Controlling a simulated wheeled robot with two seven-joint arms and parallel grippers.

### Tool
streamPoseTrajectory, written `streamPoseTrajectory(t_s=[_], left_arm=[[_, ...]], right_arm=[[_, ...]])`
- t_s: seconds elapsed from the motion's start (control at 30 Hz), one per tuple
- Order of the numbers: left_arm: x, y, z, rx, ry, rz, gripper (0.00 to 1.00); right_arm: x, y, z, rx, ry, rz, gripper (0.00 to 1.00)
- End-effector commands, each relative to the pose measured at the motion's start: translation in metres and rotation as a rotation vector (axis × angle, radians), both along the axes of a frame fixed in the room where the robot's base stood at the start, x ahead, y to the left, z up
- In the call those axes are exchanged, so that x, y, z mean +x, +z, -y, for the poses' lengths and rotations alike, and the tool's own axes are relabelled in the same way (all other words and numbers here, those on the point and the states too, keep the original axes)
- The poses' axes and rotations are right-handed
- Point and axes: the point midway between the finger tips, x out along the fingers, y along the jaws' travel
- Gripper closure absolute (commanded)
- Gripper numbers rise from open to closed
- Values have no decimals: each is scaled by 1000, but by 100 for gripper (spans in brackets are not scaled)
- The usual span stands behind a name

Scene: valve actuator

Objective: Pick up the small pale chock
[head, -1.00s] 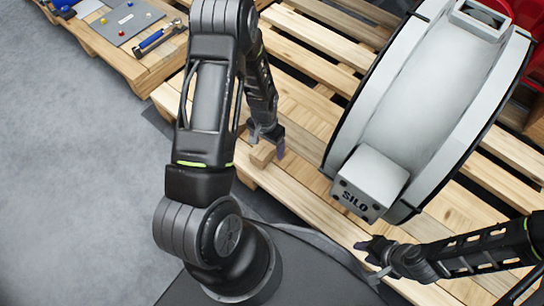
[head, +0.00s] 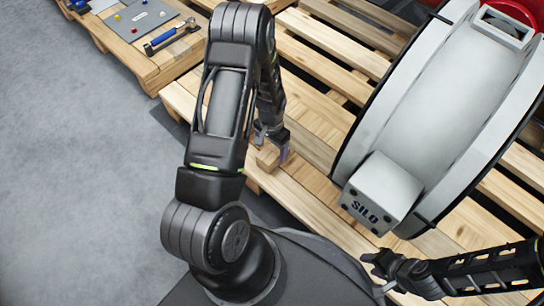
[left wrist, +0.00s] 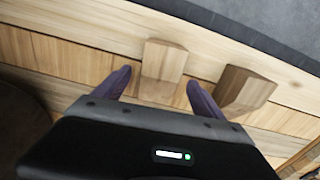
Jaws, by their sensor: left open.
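In the left wrist view a small pale wooden chock (left wrist: 163,62) sits on the pallet boards between the two dark purple fingers of my left gripper (left wrist: 158,82). The gripper is open; I cannot tell whether a finger touches the chock. A second, browner wooden block (left wrist: 243,90) lies just right of the right finger. In the head view my left gripper (head: 274,145) is low at the pallet's near edge, beside a wooden block (head: 267,158) it partly hides. I cannot tell which of the two blocks this is. My right gripper (head: 376,270) is apart at lower right, its fingers seemingly spread and empty.
A large grey-white round housing with a box marked SILO (head: 380,195) stands on the slatted pallet (head: 310,195), right of my left gripper. Another pallet (head: 150,65) at upper left holds a grey board (head: 138,18) and a blue-handled tool (head: 165,40). Grey floor is clear at left.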

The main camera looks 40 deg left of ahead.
Motion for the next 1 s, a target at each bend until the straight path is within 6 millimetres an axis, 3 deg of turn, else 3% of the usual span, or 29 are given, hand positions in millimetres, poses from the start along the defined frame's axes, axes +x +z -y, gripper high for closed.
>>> streamPoseTrajectory(t_s=[0.17, 0.5, 1.0], left_arm=[[0, -4, 0, 0, 0, -1, 20], [1, -50, 0, 0, 0, -2, 20], [2, -52, 1, 0, 0, 0, 20]], right_arm=[[0, -3, 0, 0, 0, 1, 64], [4, -31, -1, -2, -5, 12, 64], [5, -30, -1, -3, -6, 14, 64]])
